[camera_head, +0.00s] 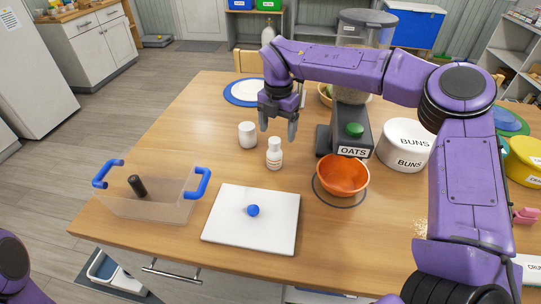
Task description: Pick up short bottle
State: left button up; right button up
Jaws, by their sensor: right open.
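A short white bottle (274,155) with a white cap and a label stands upright on the wooden table, near the middle. My right gripper (278,130) hangs above and just behind the bottle, fingers pointing down. It is open, and nothing shows between its fingers. Whether a finger touches the bottle cannot be told from this view. My left gripper is out of view; only a purple part of my left arm shows at the lower left corner.
A white cup (247,135) stands left of the bottle. A white board (252,230) with a blue ball (253,210) lies in front. A clear bin (165,205) with blue handles is at left. An orange bowl (342,177), an oats dispenser (350,130) and a buns container (404,145) are at right.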

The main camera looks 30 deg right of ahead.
aim_at(275, 152)
jog(key=f+p, duration=0.1)
jog(key=f, duration=0.2)
jog(key=f+p, duration=0.1)
jog(key=f, duration=0.2)
jog(key=f+p, duration=0.1)
jog(key=f, duration=0.2)
jog(key=shift+w+a+p, duration=0.15)
jog(key=shift+a+p, duration=0.15)
jog(key=shift+f, duration=0.35)
jog(key=c, duration=1.2)
jog(key=shift+r, duration=0.15)
